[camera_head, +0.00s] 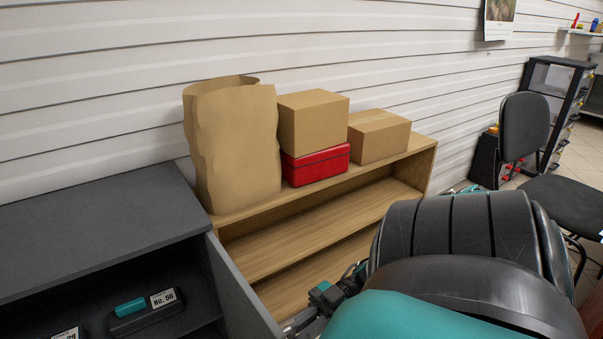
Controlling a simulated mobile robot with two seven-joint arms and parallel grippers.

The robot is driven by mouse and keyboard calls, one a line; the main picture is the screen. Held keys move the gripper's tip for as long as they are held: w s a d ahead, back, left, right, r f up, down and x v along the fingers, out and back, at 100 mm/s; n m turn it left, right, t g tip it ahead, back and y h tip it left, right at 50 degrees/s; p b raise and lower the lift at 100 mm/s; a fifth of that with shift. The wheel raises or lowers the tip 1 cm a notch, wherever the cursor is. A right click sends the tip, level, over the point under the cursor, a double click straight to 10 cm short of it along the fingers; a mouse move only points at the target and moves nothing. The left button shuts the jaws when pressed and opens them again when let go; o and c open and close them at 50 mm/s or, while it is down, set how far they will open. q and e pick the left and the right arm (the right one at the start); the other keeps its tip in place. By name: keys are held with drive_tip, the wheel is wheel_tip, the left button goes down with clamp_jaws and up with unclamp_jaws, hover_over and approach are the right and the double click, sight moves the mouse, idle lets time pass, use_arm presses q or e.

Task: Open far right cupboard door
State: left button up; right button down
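The dark grey cupboard (95,225) stands at the lower left. Its far right door (238,295) is swung outward from the cupboard's right edge, so the shelf inside shows. My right arm (450,265) comes in from the lower right, large and close to the camera. My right gripper (298,322) is at the bottom of the picture, close to the door's outer edge. Its fingers are mostly cut off and hidden, so I cannot tell whether it touches the door or is open or shut. My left gripper is not in view.
A wooden shelf unit (300,238) stands right of the cupboard, carrying a paper bag (235,145), a red box (316,166) and two cardboard boxes (313,122) (378,137). A labelled case (145,312) lies inside the cupboard. A black chair (524,128) stands at the right.

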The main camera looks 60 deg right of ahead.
drive_tip(key=shift+w+d, duration=0.15)
drive_tip(key=shift+w, duration=0.1)
drive_tip(key=c, duration=1.1)
unclamp_jaws()
use_arm(q)
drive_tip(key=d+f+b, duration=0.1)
drive_tip(key=b, duration=0.1)
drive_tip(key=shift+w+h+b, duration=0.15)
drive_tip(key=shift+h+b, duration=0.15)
drive_tip(key=shift+b, duration=0.05)
use_arm(e)
drive_tip(key=v, duration=1.3)
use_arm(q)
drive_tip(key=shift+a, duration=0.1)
